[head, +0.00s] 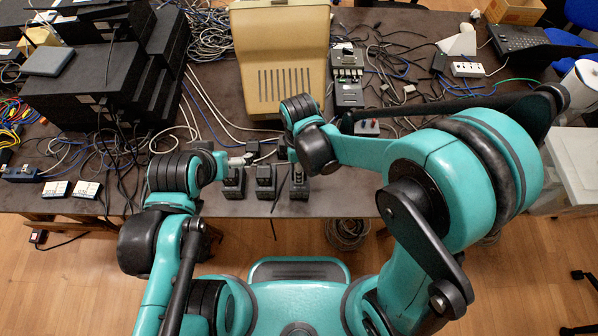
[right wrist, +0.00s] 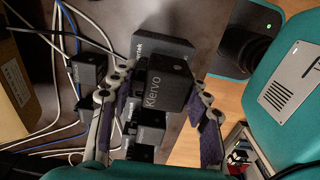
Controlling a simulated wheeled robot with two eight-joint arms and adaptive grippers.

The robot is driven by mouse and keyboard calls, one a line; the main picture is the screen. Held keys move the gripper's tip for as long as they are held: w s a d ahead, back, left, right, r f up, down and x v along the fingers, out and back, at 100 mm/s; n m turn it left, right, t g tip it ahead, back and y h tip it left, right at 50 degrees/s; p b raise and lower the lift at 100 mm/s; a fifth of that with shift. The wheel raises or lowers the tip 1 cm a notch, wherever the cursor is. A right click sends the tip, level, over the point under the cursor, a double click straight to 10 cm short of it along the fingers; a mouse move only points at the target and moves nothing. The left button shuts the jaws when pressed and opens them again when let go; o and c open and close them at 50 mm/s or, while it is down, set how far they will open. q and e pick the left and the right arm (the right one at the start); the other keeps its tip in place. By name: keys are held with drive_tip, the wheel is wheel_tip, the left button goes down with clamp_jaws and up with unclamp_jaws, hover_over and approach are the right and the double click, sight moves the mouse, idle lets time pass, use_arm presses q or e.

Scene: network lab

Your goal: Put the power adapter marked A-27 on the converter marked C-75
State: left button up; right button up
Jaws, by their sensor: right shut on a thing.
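In the right wrist view my right gripper (right wrist: 163,104) is shut on a black block marked Klervo (right wrist: 172,82). In the head view my right gripper (head: 297,172) points down at the table's front edge, over the rightmost of three dark blocks (head: 299,191). My left gripper (head: 242,159) is beside the left dark block (head: 234,183); its jaws are too small to judge. The middle dark block (head: 266,181) stands between them. The right wrist view also shows a dark block (right wrist: 165,50) behind the held one. I cannot read A-27 or C-75 on anything.
A beige case (head: 284,70) stands behind the blocks, with many loose cables (head: 205,40) around. Black boxes (head: 75,90) are stacked at left. Two white-labelled modules (head: 72,189) lie at the front left.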

drive_tip(key=shift+f+b, duration=0.4)
drive_tip(key=shift+f, duration=0.95)
drive_tip(key=shift+f, duration=0.15)
drive_tip(key=o, duration=1.3)
drive_tip(key=shift+c, duration=0.2)
